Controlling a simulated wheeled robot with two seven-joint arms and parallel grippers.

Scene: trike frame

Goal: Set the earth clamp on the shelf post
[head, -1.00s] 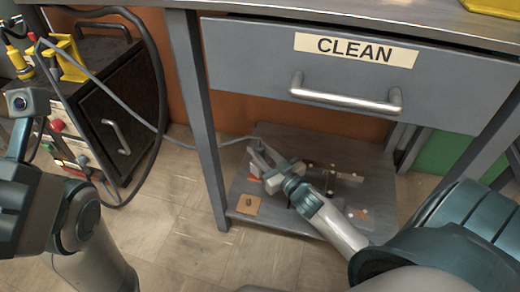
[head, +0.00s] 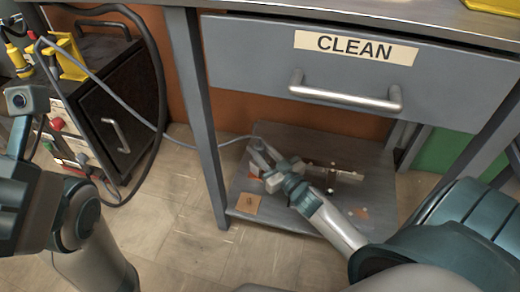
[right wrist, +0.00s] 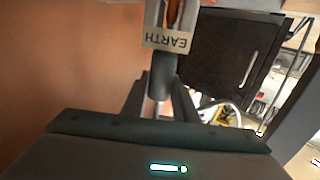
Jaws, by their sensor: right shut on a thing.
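My right gripper (head: 257,150) is low over the lower shelf (head: 285,222) under the bench in the head view. It is shut on the earth clamp, whose plate marked EARTH (right wrist: 168,41) shows upside down in the right wrist view, ahead of the fingers (right wrist: 160,98). A grey cable (head: 195,146) runs to the gripper from the left. In the head view the clamp is too small to make out clearly. A metal fitting with short upright pieces (head: 333,176) stands on the shelf, right of the gripper and apart from it; I cannot tell which part is the post. My left gripper is out of view.
The bench's front left leg (head: 199,120) and the drawer marked CLEAN (head: 310,62) frame the space above the shelf. An orange-brown square (head: 247,203) lies at the shelf's front left. A dark cabinet (head: 115,120) stands at the left. Floor is clear between them.

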